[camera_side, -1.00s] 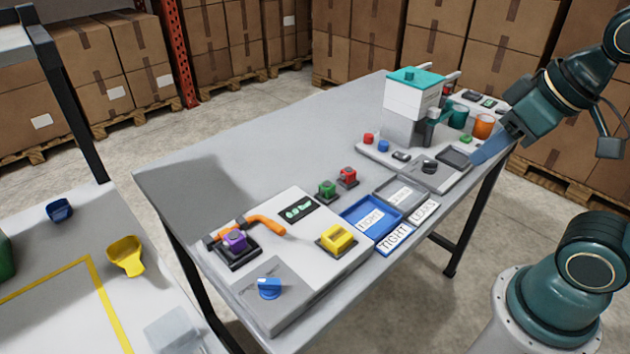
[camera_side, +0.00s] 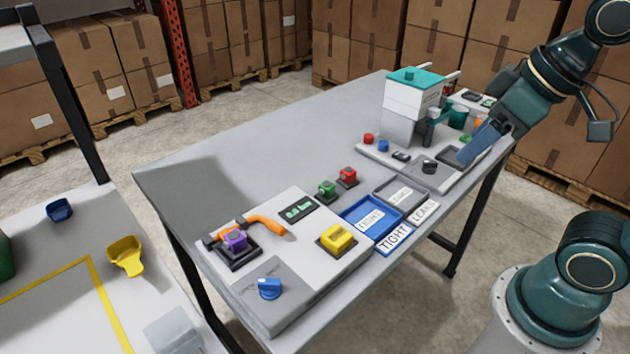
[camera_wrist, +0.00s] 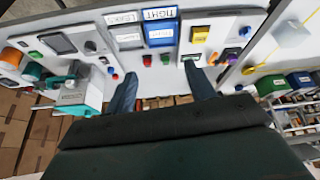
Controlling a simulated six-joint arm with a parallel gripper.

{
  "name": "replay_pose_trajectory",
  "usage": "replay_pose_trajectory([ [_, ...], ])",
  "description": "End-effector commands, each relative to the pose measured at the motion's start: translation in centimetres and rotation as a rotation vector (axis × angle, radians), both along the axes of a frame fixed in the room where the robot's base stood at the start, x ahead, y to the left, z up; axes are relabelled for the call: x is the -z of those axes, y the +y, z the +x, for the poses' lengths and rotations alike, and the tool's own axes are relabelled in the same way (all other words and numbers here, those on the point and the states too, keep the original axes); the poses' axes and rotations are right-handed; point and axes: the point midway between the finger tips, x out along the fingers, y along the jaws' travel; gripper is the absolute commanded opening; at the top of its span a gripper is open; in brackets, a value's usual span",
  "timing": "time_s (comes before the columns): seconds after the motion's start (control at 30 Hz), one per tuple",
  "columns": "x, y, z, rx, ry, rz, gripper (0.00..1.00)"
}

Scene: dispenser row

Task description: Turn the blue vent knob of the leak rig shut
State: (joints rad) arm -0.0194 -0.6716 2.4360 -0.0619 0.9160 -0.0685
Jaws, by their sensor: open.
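The leak rig (camera_side: 335,275) is a pale panel at the near left end of the table. Its blue vent knob (camera_side: 269,287) sits on a grey plate at the front left corner of the rig. In the wrist view a blue knob (camera_wrist: 246,31) shows at the right, beyond the fingers. My gripper (camera_side: 470,156) is at the far right end of the table, over the other machine's base and well apart from the knob. In the wrist view its two blue-grey fingers (camera_wrist: 162,88) are spread with nothing between them.
An orange-handled clamp (camera_side: 264,224) with a purple block (camera_side: 236,239) and a yellow block (camera_side: 337,238) are on the rig. Blue (camera_side: 350,210) and grey (camera_side: 381,196) trays lie beside it. Green and red cubes (camera_side: 347,177) stand behind. A white, teal-topped machine (camera_side: 412,103) rises near my gripper.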

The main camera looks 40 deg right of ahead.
Motion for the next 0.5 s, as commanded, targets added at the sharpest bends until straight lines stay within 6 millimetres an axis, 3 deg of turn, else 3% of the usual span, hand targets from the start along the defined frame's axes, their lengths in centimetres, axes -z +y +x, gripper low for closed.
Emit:
replay_pose_trajectory([
  [0.5,-2.3,7.7,8.0,-0.694,0.103,-0.076,0.55],
])
